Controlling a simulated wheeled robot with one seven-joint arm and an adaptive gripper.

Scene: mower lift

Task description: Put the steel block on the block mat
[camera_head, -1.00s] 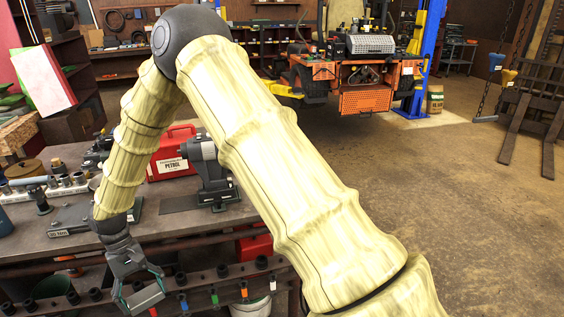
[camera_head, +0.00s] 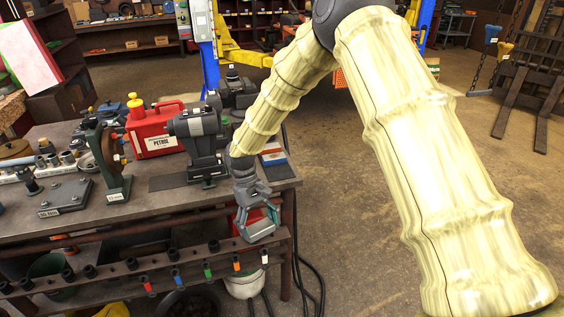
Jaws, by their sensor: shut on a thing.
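My gripper (camera_head: 259,226) hangs pointing down in front of the bench's right front corner, beside the rail of sockets. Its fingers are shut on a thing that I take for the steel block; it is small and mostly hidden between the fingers. A thin dark sheet (camera_head: 166,183) lies on the bench to the left of the grey vise. I cannot tell whether it is the block mat. A flat orange, white and blue piece (camera_head: 272,153) lies near the bench's right end, partly behind my arm.
On the bench (camera_head: 150,212) stand a grey vise (camera_head: 198,143), a red petrol can (camera_head: 155,132), a dark green stand (camera_head: 108,160) and a flat steel plate (camera_head: 65,196). Below are a socket rail (camera_head: 130,268) and a white bucket (camera_head: 244,284). Open floor (camera_head: 340,190) lies right of the bench.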

